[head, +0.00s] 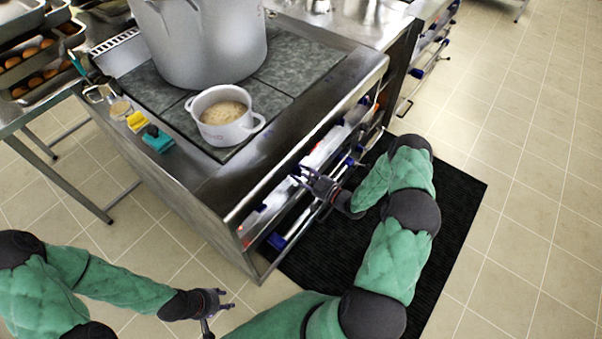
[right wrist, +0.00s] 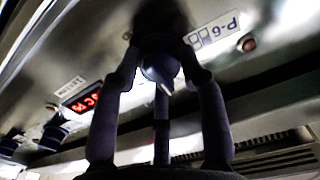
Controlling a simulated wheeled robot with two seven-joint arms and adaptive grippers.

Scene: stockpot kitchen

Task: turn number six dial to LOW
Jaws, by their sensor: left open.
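The number six dial (right wrist: 160,66) is a dark round knob with a pale pointer mark, under a front panel label (right wrist: 213,29) reading P-6. My right gripper (right wrist: 163,62) has its fingers on both sides of the dial, and they appear to close on it. The fingers and wrist hide part of the dial, and I cannot read a LOW mark. In the head view my right gripper (head: 305,176) is at the stove's front panel, and the dial itself is too small to make out. My left gripper (head: 222,303) is open and empty over the floor, left of the stove.
A large stockpot (head: 210,45) and a smaller pot of soup (head: 225,115) stand on the cooktop. Other knobs (right wrist: 55,131) and a red-lit display (right wrist: 82,97) line the panel. A black mat (head: 460,195) lies before the stove.

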